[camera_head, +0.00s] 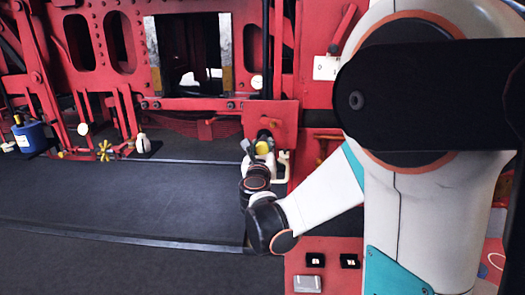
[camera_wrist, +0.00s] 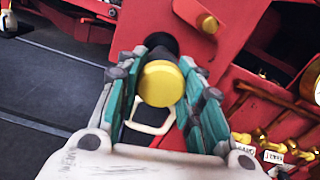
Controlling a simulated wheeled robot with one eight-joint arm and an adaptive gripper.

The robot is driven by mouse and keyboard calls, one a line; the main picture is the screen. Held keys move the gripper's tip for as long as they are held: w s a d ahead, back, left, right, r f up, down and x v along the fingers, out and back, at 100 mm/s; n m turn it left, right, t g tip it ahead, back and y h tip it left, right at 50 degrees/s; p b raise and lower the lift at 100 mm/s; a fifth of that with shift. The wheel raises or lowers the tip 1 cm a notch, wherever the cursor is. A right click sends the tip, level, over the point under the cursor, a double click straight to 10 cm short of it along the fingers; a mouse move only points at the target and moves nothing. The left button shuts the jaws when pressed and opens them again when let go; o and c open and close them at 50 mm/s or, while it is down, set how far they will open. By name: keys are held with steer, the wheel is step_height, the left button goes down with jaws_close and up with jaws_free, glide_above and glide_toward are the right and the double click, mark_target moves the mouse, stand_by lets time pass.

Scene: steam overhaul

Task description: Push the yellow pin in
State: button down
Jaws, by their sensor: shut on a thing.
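The yellow pin (camera_wrist: 161,84) shows in the wrist view as a round yellow head in front of a dark shaft at the red frame. My gripper (camera_wrist: 157,68) has its teal-lined fingers on both sides of the yellow head, shut on it. In the head view the yellow head (camera_head: 262,147) shows small at the red bracket, with my gripper (camera_head: 258,152) at it. My wrist hides part of the area below. How deep the pin sits cannot be told.
Brass fittings with white tags (camera_wrist: 274,157) are at lower right. A white loop (camera_wrist: 147,126) shows between the fingers. A blue can (camera_head: 30,137) stands far left. The dark floor (camera_head: 130,200) is clear.

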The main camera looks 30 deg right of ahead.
steer(key=x, duration=0.4)
steer(key=shift+w+d+b, duration=0.15)
steer(key=shift+b, duration=0.15)
steer(key=c, duration=1.1)
jaws_free()
steer(key=shift+o, duration=0.2)
steer(key=v, duration=1.2)
